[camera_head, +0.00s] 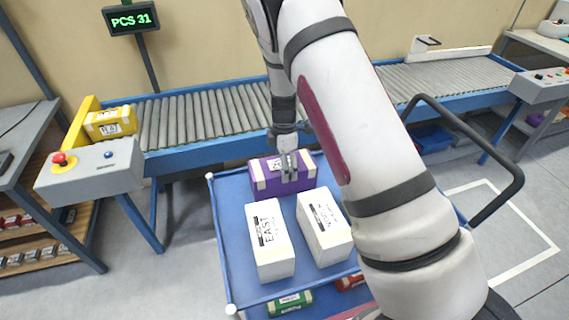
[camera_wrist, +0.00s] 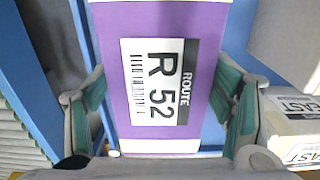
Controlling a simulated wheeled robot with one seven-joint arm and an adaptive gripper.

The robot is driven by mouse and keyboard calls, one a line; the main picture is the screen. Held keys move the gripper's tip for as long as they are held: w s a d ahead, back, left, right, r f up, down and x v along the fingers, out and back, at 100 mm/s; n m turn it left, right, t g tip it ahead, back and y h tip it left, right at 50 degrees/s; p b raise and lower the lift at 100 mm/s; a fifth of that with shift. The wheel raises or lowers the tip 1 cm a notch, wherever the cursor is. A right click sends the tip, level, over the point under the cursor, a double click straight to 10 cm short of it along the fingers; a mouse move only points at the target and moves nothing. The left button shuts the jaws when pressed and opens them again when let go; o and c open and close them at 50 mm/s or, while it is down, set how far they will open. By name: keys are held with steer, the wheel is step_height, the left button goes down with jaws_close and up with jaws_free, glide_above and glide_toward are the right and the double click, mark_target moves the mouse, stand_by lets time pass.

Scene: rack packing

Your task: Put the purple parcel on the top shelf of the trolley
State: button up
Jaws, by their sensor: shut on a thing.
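The purple parcel (camera_head: 265,178) has white end bands and a white label. It is at the far end of the trolley's blue top shelf (camera_head: 236,230), behind two white parcels. In the wrist view the purple parcel (camera_wrist: 205,30) shows its label reading "ROUTE R 52". My gripper (camera_head: 288,172) points down over the parcel, and in the wrist view its fingers (camera_wrist: 165,105) lie on both sides of it, shut on it. The parcel looks level. I cannot tell whether its underside touches the shelf.
A white parcel marked EAST (camera_head: 268,240) and another white parcel (camera_head: 324,226) stand on the top shelf. Lower down are a green parcel (camera_head: 290,303) and a red one (camera_head: 350,282). The roller conveyor (camera_head: 205,115) runs behind, with a yellow parcel (camera_head: 110,122) at its left end.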

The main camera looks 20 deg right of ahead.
steer(key=o, duration=1.6)
steer(key=shift+o, duration=0.2)
steer(key=s+r+m+t+b, duration=0.1)
steer(key=s+r+m, duration=0.15)
steer(key=r, duration=0.85)
steer(key=s+r+m, duration=0.2)
steer(key=s+r, duration=0.2)
steer(key=r, duration=0.8)
steer(key=s+r+m+t, duration=0.1)
steer(key=s+m, duration=0.3)
steer(key=s, duration=0.4)
steer(key=s+r+m+t, duration=0.1)
steer(key=s+r+m, duration=0.3)
steer(key=s, duration=0.5)
steer(key=s+r+m+t, duration=0.2)
steer(key=s+m, duration=0.3)
steer(key=s, duration=0.3)
steer(key=shift+s+d+r, duration=0.15)
steer(key=shift+s+r, duration=0.15)
steer(key=shift+r, duration=0.2)
steer(key=shift+m, duration=0.25)
